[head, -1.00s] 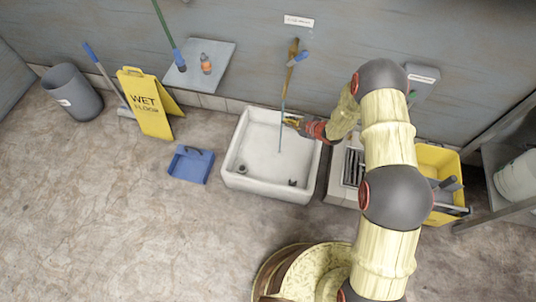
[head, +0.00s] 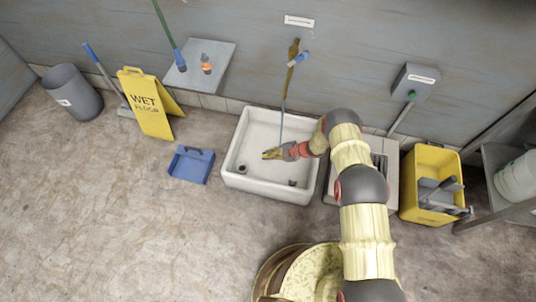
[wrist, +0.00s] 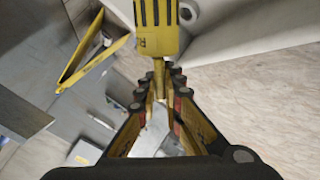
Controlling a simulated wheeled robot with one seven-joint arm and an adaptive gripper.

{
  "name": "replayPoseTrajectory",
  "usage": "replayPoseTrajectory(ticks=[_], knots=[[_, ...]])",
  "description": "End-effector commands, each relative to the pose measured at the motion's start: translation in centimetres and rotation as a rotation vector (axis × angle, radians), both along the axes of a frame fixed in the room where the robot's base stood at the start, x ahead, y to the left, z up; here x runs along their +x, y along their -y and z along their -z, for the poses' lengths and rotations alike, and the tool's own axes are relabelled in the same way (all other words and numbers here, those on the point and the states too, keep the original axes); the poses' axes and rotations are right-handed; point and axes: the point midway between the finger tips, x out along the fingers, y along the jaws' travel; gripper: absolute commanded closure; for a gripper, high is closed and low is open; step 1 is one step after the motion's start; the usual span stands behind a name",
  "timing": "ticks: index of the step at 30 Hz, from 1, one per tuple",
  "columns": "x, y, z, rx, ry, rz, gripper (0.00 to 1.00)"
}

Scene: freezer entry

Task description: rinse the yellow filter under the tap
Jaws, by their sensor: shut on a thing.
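The yellow filter (wrist: 158,32) fills the top middle of the wrist view, with dark slots on its face and a narrow tab below. My gripper (wrist: 159,82) is shut on that tab. In the head view the filter (head: 269,154) is small and held by my gripper (head: 279,152) over the white sink (head: 237,170). The brown tap (head: 291,68) with a blue handle is on the wall behind. A thin bluish stream (head: 282,122) runs down from it to about my gripper. I cannot tell whether it strikes the filter or the fingers.
A blue dustpan (head: 191,165) lies left of the sink, with a yellow wet-floor sign (head: 147,105) beyond. A grated unit (head: 383,162) and a yellow bucket (head: 430,160) stand to the right. A shelf (head: 210,65) holds an orange-capped bottle (head: 206,66). The floor at front left is clear.

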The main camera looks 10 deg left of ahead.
Motion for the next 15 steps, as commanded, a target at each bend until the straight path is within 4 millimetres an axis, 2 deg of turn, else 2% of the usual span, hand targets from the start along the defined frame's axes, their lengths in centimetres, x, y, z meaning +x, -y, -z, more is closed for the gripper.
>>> replayPoseTrajectory(ticks=[15], knots=[[-4.7, -0.4, -2.6, -0.001, -0.001, 0.000, 1.00]])
